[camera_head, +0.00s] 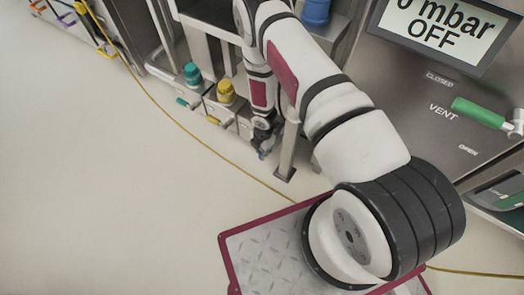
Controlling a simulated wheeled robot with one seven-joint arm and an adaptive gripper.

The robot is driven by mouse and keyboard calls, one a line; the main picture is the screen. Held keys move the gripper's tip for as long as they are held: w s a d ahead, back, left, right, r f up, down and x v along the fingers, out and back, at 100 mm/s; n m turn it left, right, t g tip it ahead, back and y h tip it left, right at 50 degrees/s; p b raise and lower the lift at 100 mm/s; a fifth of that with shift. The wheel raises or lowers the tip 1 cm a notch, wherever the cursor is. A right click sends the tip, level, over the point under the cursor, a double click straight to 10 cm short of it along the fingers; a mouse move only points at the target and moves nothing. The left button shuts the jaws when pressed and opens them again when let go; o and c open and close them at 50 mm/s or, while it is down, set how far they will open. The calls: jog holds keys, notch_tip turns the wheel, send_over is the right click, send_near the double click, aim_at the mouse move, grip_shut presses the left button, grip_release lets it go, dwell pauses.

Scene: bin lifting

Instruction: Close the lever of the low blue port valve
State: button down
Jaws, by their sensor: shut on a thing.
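My white arm reaches from the right back to the left and down to the low ports. My gripper (264,147) is small and dark in the view, low beside a metal post. It is shut on a small blue lever (262,155), of which only a little shows at the fingertips. The body of the blue valve is mostly hidden behind my gripper and wrist, so the lever's exact angle cannot be told.
A teal-capped port (192,74) and a yellow-capped port (227,92) stand left of my gripper. A blue cylinder (316,12) is higher up. A panel with a green vent lever (478,112) stands at right. A yellow cable (175,122) crosses the clear floor.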

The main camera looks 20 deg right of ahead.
jog(key=shift+t+y, duration=0.3)
jog(key=shift+t, duration=0.1)
jog(key=c, duration=1.4)
grip_release()
jog(key=shift+c, duration=0.2)
notch_tip(320, 180, up, 10)
